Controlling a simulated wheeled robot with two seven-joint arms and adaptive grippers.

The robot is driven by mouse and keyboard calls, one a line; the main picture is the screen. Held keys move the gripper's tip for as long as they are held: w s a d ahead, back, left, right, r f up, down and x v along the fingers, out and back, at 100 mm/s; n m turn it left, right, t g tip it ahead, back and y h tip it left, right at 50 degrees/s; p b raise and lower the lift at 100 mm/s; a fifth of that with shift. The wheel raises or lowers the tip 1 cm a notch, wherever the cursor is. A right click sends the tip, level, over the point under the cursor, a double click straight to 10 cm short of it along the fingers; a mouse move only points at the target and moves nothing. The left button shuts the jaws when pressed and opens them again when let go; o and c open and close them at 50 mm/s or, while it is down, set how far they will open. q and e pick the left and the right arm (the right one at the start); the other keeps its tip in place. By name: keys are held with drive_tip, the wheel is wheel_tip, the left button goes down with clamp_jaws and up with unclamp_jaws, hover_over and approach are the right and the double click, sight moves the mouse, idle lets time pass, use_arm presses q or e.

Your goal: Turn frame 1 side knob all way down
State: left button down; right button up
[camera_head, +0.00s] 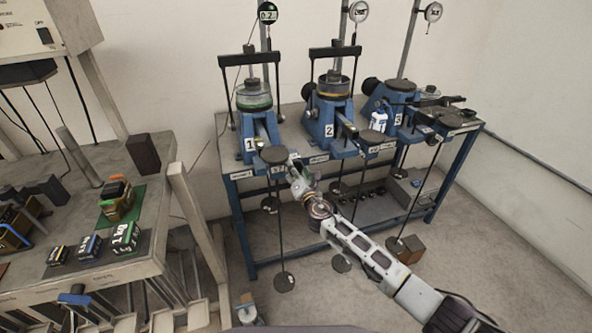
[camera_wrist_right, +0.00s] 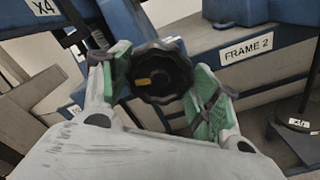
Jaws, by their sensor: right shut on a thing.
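Frame 1 (camera_head: 249,143) is a blue lever frame with a "1" plate at the left of the bench in the head view. My right arm reaches in from the lower right, and my right gripper (camera_head: 295,168) is at the front right of frame 1. In the right wrist view a black lobed knob (camera_wrist_right: 160,72) with a small orange mark sits between the green finger pads of this gripper (camera_wrist_right: 160,85), which is shut on it. The head view does not show this knob clearly. My left gripper is not in view.
Frame 2 (camera_head: 329,112) and frame 3 (camera_head: 393,105) stand to the right on the bench. A "FRAME 2" label (camera_wrist_right: 246,49) is right of the knob. A round weight hanger (camera_head: 284,282) hangs close by. A side table with weights (camera_head: 122,239) stands at left.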

drive_tip(key=shift+f+n, duration=0.1)
drive_tip(key=shift+n, duration=0.2)
drive_tip(key=o, duration=1)
drive_tip(key=shift+s, duration=0.1)
drive_tip(key=shift+v, duration=5.9)
